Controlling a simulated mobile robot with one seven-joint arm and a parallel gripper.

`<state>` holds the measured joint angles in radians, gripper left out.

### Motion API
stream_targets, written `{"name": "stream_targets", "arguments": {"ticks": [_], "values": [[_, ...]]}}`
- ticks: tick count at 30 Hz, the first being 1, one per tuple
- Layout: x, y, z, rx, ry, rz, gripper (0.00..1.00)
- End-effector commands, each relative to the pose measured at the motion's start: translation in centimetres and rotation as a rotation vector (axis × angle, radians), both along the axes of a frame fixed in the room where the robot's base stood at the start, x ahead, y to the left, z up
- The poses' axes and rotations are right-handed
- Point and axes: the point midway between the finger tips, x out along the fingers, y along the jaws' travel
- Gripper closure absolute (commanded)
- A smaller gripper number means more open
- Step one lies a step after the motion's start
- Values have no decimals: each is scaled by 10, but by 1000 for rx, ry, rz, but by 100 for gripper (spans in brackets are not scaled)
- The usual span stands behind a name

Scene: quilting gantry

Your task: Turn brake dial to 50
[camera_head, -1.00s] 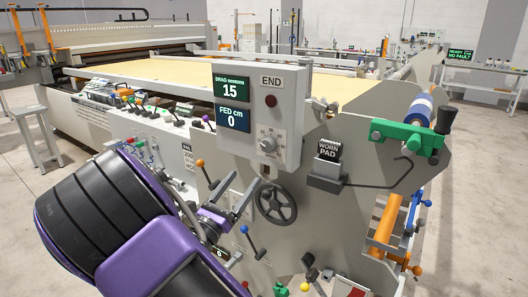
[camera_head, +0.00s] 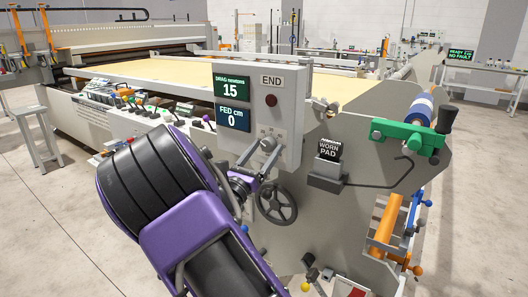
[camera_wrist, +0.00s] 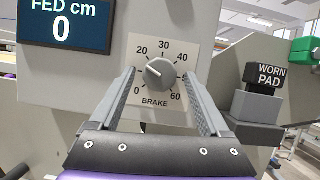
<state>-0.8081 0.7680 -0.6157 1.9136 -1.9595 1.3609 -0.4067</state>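The grey brake dial (camera_wrist: 160,73) sits on a white plate marked 0 to 60 and labelled BRAKE. Its pale pointer mark seems to face upper left, below the 20; the exact reading is hard to tell. My gripper (camera_wrist: 160,71) is open, one finger on each side of the dial, with gaps to the knob visible. In the head view my gripper (camera_head: 258,151) is in front of the lower part of the grey control box (camera_head: 290,115) and partly hides the dial. The drag display (camera_head: 231,88) reads 15 newtons.
The FED cm display (camera_head: 233,118) reads 0. A dark handwheel (camera_head: 277,204) is just below my gripper. A black WORN PAD block (camera_head: 329,150) stands to the right. A dark red button (camera_head: 271,101) is above the dial.

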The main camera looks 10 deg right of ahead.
Motion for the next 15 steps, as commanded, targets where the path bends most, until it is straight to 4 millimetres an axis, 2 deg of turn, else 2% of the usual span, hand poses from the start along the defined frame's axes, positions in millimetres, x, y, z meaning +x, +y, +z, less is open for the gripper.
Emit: {"name": "stream_targets", "arguments": {"ticks": [1, 2, 12, 13, 15], "values": [[0, 0, 0, 0, 0, 0, 30], [0, 0, 0, 0, 0, 0, 35], [0, 0, 0, 0, 0, 0, 97], [0, 0, 0, 0, 0, 0, 100], [0, 0, 0, 0, 0, 0, 100]]}}
